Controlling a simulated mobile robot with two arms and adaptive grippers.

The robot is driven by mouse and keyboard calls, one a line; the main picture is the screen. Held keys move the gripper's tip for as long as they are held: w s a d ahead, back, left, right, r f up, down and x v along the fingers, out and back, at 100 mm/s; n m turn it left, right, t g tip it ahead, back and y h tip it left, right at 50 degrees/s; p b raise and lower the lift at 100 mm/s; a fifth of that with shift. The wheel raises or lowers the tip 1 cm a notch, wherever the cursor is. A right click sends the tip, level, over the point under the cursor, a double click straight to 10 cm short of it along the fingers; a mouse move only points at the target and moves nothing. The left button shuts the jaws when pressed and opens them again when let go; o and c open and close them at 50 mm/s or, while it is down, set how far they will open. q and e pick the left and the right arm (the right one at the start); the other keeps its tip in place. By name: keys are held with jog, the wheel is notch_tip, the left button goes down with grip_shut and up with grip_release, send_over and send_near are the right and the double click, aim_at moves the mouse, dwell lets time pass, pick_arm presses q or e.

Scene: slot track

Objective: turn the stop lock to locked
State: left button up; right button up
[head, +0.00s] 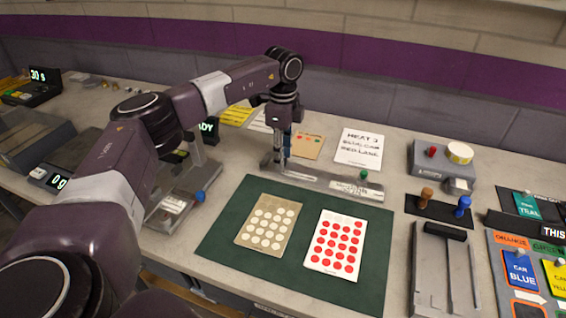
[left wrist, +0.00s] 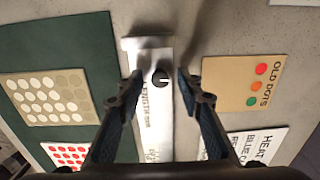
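The metal length bar (head: 318,181) lies behind the green mat in the head view. In the left wrist view the bar (left wrist: 155,130) carries a round black knob (left wrist: 160,78) with a pale mark, which looks like the stop lock; I cannot read its setting. My left gripper (head: 281,163) points down over the bar's left end and hides the knob in the head view. In the left wrist view its fingers (left wrist: 159,78) are open, one on each side of the knob with gaps. A small green knob (head: 364,174) stands near the bar's right end. My right gripper is not in view.
The green mat (head: 215,240) holds a card of cream dots (head: 268,222) and a card of red dots (head: 335,244). An old-dots card (head: 307,146) and a heat sheet (head: 359,148) lie behind the bar. A grey box (head: 428,168) with knobs stands right.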

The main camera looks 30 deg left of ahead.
pick_arm(q)
jog(key=shift+f, duration=0.15)
jog(key=shift+c, duration=0.6)
grip_shut()
